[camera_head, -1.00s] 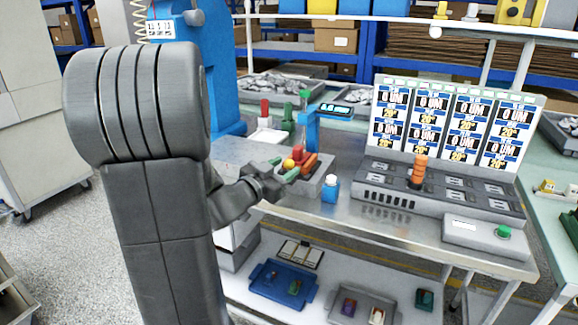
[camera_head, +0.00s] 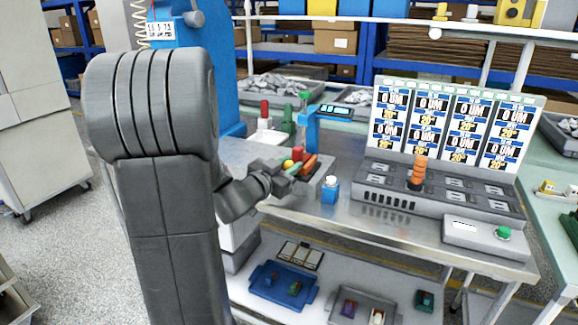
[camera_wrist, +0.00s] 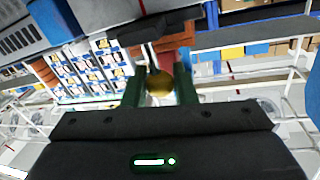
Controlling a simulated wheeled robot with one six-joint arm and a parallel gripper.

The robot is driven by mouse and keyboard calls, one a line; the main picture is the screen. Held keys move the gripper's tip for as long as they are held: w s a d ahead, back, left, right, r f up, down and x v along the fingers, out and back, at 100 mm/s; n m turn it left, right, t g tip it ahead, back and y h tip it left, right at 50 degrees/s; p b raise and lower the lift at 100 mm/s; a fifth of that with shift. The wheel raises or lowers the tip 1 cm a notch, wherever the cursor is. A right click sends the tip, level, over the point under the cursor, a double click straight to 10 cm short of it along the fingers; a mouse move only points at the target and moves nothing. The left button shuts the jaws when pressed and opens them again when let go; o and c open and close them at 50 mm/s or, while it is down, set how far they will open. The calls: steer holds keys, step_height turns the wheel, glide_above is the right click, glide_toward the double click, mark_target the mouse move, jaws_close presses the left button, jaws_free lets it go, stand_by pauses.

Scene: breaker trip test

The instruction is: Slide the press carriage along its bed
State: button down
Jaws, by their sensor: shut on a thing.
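The small blue press (camera_head: 314,128) stands on the steel bench with a green top knob. At its foot is a cluster of red and orange parts (camera_head: 309,163) on a grey bed (camera_head: 322,180), which I take to be the carriage. A yellow ball knob (camera_head: 288,165) shows at its left side. My gripper (camera_head: 289,172) reaches in from the left at the cluster. In the wrist view, the ball knob (camera_wrist: 159,83) sits between my green-looking fingers (camera_wrist: 159,88), which are shut on it. My gripper hides part of the carriage and bed.
A grey breaker panel (camera_head: 420,198) with an orange stack (camera_head: 419,170) and a green-button box (camera_head: 488,236) fill the bench's right side.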

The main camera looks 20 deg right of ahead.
steer(key=w+a+p, duration=0.7)
steer(key=w+a, duration=0.7)
steer(key=w, duration=0.2)
steer(key=shift+w+a, duration=0.15)
steer(key=shift+w, duration=0.2)
steer(key=c, duration=1.2)
jaws_free()
steer(key=shift+c, duration=0.2)
steer(key=v, duration=1.4)
steer(key=x, duration=1.4)
steer(key=shift+s+d, duration=0.3)
steer(key=shift+s, duration=0.05)
